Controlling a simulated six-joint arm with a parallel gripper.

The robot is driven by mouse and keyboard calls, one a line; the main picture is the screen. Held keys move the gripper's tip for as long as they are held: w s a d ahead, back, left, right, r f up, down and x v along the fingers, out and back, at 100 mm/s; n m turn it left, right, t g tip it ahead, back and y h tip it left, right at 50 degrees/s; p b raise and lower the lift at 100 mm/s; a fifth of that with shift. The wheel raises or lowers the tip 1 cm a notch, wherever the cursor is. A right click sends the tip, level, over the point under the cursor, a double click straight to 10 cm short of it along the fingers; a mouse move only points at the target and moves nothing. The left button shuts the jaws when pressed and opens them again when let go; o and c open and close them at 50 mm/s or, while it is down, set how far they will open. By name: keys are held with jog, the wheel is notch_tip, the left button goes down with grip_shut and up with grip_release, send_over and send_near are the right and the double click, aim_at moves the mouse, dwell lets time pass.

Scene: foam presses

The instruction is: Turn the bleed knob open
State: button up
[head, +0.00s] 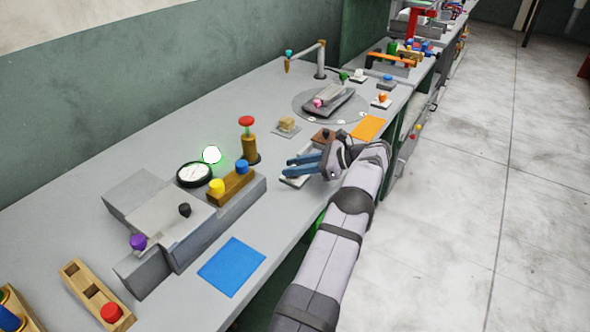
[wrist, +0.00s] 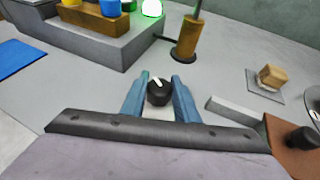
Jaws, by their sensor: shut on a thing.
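A round black knob with a white pointer line (wrist: 159,92) sits between the two blue fingers of my gripper (wrist: 160,79) in the wrist view. I take it as the bleed knob. The fingers are shut on its sides, and the pointer slants slightly up and left. In the head view my gripper (head: 289,168) is low over a pale plate (head: 296,182) near the bench's front edge. The knob cannot be made out there behind the fingers.
A grey press block with a yellow and a blue knob (head: 217,186), a gauge (head: 194,174) and a glowing lamp (head: 211,155) stands left. A brown post with a red top (head: 248,140) stands behind. A brown block (head: 323,136) is close by my gripper.

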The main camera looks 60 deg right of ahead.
aim_at(295, 165)
jog(key=shift+d+r, duration=0.1)
jog(key=shift+r, duration=0.1)
jog(key=o, duration=1.1)
jog(key=shift+c, duration=0.2)
jog(key=shift+f, duration=0.1)
notch_tip(295, 165, up, 10)
